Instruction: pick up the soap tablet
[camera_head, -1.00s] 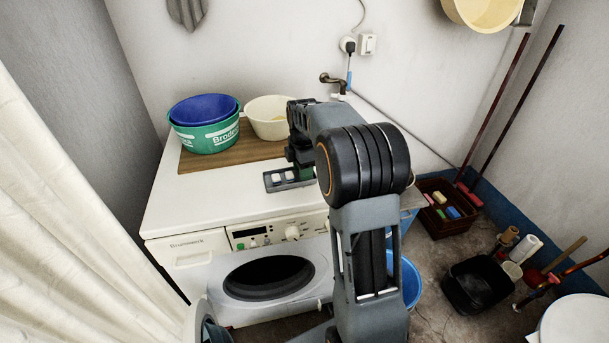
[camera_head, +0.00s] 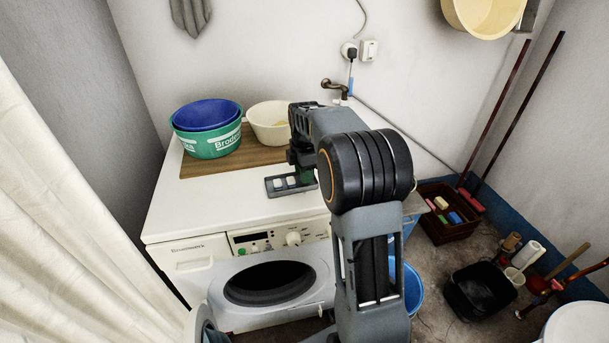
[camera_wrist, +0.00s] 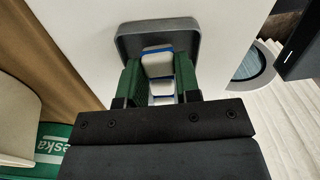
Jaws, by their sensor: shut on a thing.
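A shallow grey tray (camera_head: 272,194) lies on the white washing machine top, left of my arm. White tablets show on it, two of them clear in the camera_head view, one a soap tablet (camera_head: 279,183). In the camera_wrist view, white and blue tablets lie between the green fingers of my gripper (camera_wrist: 158,72). The soap tablet (camera_wrist: 157,65) farthest out is between the fingertips, and my gripper is shut on it, low over the tray (camera_wrist: 187,35). Other tablets (camera_wrist: 163,90) behind it are partly hidden by the gripper body.
A green basin (camera_head: 215,147) with a blue basin (camera_head: 206,114) in it and a cream bowl (camera_head: 269,123) stand on a wooden board (camera_head: 215,165) behind the tray. A tap (camera_head: 333,85) is at the wall. The machine top left of the tray is clear.

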